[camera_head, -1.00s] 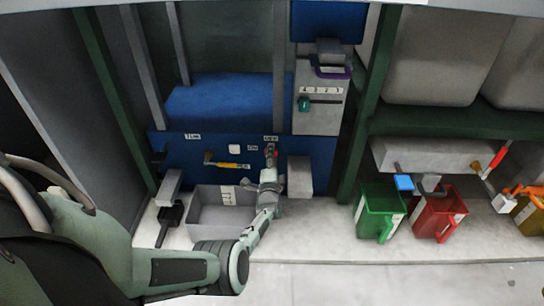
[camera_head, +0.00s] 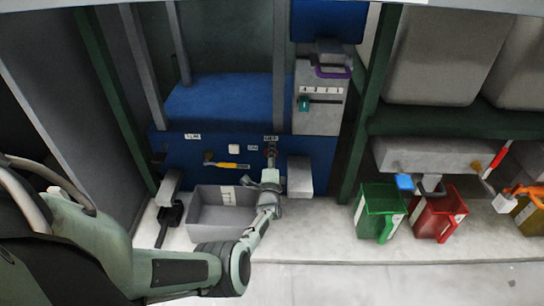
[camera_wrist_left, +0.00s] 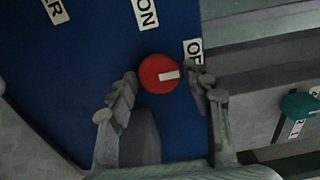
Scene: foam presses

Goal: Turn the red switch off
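The red switch (camera_wrist_left: 153,80) is a round red knob with a white mark on a blue panel (camera_wrist_left: 60,100). In the left wrist view the white mark points right, toward the partly hidden "OF..." label (camera_wrist_left: 193,47). The "ON" label (camera_wrist_left: 146,14) is above the knob. My left gripper (camera_wrist_left: 162,74) has its fingers spread on either side of the knob, with a small gap showing at the left finger. In the head view my left gripper (camera_head: 271,154) is at the panel and mostly hides the switch. My right gripper is not in view.
A grey bin (camera_head: 205,215) stands below the panel, left of my left wrist. A yellow-handled lever (camera_head: 228,165) is on the panel to the left. A grey block (camera_head: 300,177) juts out close on the right. A green bin (camera_head: 372,215) and a red bin (camera_head: 432,218) stand farther right.

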